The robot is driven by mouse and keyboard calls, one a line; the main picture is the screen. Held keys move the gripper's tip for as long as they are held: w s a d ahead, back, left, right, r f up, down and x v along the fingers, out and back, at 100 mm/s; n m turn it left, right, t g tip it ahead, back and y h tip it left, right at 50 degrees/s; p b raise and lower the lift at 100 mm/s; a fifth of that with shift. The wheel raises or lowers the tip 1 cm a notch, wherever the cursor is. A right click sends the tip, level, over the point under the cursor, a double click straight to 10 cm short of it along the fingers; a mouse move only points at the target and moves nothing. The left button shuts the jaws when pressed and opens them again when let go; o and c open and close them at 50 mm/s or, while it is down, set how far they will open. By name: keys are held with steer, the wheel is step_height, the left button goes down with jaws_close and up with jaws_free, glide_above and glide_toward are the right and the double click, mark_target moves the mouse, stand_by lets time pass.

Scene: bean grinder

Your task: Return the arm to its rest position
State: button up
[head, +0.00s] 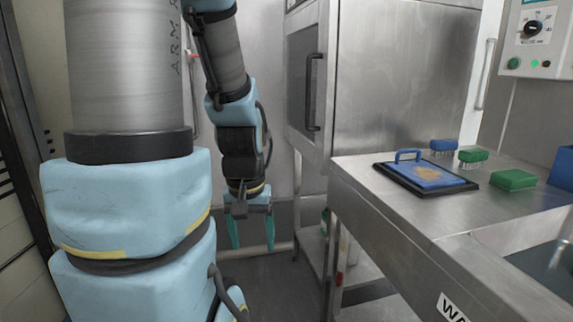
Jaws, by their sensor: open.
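My gripper (251,236) hangs pointing down near the middle of the head view, left of the steel counter. Its two teal fingers are spread apart with nothing between them. It is over the floor, clear of the counter. My arm has light blue covers and grey links; its thick near part fills the left of the view.
A steel counter (390,215) stands at right, holding a black tray (390,170) with a blue handled pad (425,174), blue (443,146) and green (473,156) brushes and a green block (514,180). A steel cabinet (405,75) stands behind. The floor (270,285) below my gripper looks clear.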

step_height(320, 180, up, 15)
steer(key=p, duration=1.3)
steer(key=shift+w+r+p, duration=0.2)
steer(key=shift+w+p, duration=0.15)
steer(key=shift+w, duration=0.05)
steer(key=shift+d, duration=0.1)
